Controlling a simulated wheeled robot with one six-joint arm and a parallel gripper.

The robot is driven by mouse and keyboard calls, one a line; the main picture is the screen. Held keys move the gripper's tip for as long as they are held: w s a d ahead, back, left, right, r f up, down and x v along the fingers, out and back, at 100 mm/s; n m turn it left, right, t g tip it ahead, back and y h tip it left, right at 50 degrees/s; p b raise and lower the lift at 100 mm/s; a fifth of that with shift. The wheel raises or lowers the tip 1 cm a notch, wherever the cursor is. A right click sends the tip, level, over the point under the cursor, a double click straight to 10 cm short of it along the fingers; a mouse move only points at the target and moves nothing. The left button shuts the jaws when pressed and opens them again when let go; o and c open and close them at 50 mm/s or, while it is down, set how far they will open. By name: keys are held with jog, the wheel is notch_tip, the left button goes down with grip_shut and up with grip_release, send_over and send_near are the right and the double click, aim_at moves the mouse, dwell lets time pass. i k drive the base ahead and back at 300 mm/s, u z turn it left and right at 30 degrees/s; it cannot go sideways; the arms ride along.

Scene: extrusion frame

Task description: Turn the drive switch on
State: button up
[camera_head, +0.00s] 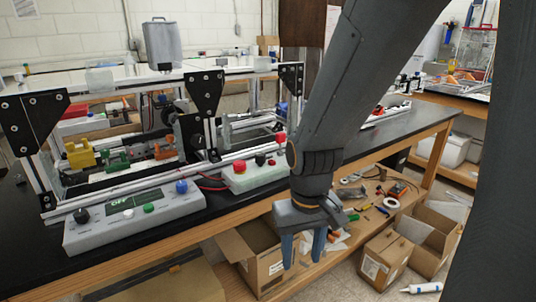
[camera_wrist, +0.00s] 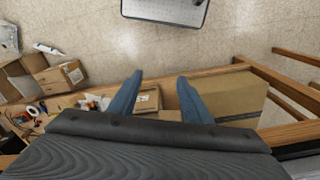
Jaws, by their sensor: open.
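A pale control box (camera_head: 135,222) stands at the front left of the black bench. It carries a black knob (camera_head: 81,216), a green button (camera_head: 149,208), a blue knob (camera_head: 181,187) and a dark display (camera_head: 134,201) with green text that seems to read OFF. A second pale box (camera_head: 252,177) to its right carries a red button (camera_head: 239,167), a black knob (camera_head: 260,160) and another red part. I cannot tell which control is the drive switch. My gripper (camera_head: 303,262) is open and empty, pointing down in front of the bench edge, right of both boxes; its blue fingers also show in the wrist view (camera_wrist: 160,78).
An aluminium extrusion frame (camera_head: 146,188) with black plates rises behind the boxes. Cardboard boxes (camera_head: 381,259) and loose tools lie below and beyond the gripper. The wooden bench edge (camera_head: 240,215) runs between the gripper and the boxes.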

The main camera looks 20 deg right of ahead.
aim_at(260, 157)
jog(key=k, duration=1.3)
jog(key=u, duration=0.7)
jog(key=i, duration=1.8)
jog(key=z, duration=0.75)
